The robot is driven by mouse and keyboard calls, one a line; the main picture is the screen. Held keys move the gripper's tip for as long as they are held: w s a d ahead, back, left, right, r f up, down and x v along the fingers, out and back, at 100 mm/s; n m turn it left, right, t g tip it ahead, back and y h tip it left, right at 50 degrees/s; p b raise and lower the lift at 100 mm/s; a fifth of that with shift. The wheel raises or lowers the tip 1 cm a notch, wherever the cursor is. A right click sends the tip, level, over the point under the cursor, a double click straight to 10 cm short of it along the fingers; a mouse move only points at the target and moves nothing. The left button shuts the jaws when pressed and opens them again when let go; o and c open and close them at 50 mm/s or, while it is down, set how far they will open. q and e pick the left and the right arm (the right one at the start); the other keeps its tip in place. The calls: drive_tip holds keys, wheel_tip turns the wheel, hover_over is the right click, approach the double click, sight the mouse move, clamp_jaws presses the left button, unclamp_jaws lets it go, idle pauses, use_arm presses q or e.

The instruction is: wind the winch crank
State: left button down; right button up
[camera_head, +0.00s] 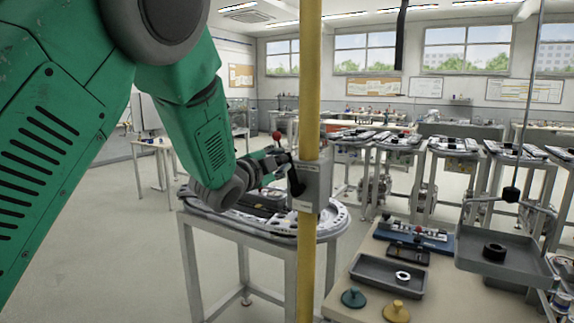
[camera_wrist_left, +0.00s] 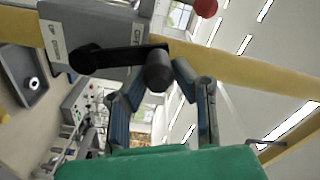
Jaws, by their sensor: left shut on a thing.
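The winch is a grey box (camera_head: 318,188) fixed to a yellow post (camera_head: 309,90); its labelled face (camera_wrist_left: 62,38) shows in the left wrist view. The black crank arm (camera_wrist_left: 112,58) runs from a round hub on the box to a dark cylindrical handle (camera_wrist_left: 158,74). My left gripper (camera_wrist_left: 160,88) has its fingers on both sides of this handle and is shut on it. In the head view my left gripper (camera_head: 274,163) is beside the box, on its left, and partly hides the crank. My right gripper is not in view.
A red ball (camera_head: 277,136) shows just above my left gripper. A round-topped table (camera_head: 340,222) stands behind the post. A bench (camera_head: 372,249) carries a smaller tray (camera_head: 366,283).

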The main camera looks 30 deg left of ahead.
use_arm(q)
drive_tip(key=shift+s+d+f, duration=0.1)
drive_tip(key=shift+d+f, duration=0.25)
drive_tip(key=shift+f, duration=0.2)
idle(0.9)
drive_tip(key=c, duration=1.3)
unclamp_jaws()
drive_tip(key=shift+c, duration=0.2)
drive_tip(key=shift+d+r, duration=0.1)
drive_tip(key=shift+r, duration=0.15)
drive_tip(key=shift+r, duration=0.1)
drive_tip(key=s, duration=1.1)
drive_tip(key=shift+s, duration=0.35)
